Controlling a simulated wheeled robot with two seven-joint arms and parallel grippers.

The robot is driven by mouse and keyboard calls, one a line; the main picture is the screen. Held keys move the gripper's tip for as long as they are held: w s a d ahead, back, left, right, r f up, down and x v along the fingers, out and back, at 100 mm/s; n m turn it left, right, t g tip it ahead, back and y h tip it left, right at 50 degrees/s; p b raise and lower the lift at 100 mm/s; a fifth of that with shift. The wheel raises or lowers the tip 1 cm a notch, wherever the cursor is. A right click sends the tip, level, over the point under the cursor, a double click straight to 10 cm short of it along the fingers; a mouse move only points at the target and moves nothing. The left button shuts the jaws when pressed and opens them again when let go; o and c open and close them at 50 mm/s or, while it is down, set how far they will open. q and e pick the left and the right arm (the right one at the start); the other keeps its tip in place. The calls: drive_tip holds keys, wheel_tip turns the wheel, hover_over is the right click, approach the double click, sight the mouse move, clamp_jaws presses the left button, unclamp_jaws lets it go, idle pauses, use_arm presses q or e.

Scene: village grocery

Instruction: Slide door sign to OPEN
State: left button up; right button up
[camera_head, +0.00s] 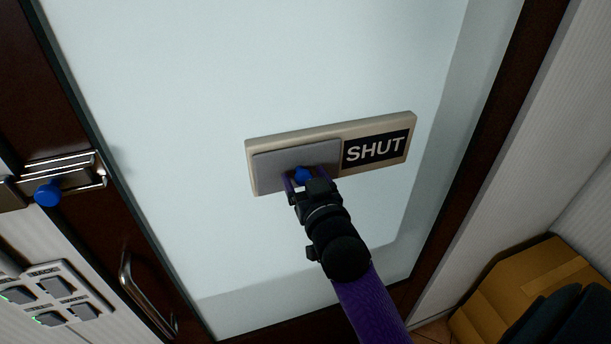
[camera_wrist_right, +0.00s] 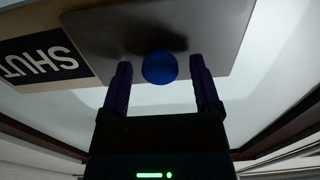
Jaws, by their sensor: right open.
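The door sign (camera_head: 330,136) is a beige board on the pale glass of the door. Its right part shows SHUT in white on black (camera_head: 376,149). A grey sliding cover (camera_head: 268,169) sits over the left part and hides what is under it. The cover has a blue knob (camera_head: 302,175), which also shows in the right wrist view (camera_wrist_right: 159,67). My right gripper (camera_head: 299,179) is open at the knob, with one finger on either side. In the right wrist view there are gaps between the knob and both fingers (camera_wrist_right: 159,80). My left gripper is not in view.
A latch with another blue knob (camera_head: 47,194) is on the door frame at left. Below it are a metal door handle (camera_head: 146,296) and a panel of switches (camera_head: 55,290). A cardboard box (camera_head: 520,290) stands on the floor at lower right.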

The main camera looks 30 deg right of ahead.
drive_tip(key=shift+c, duration=0.2)
clamp_jaws()
idle(1.2)
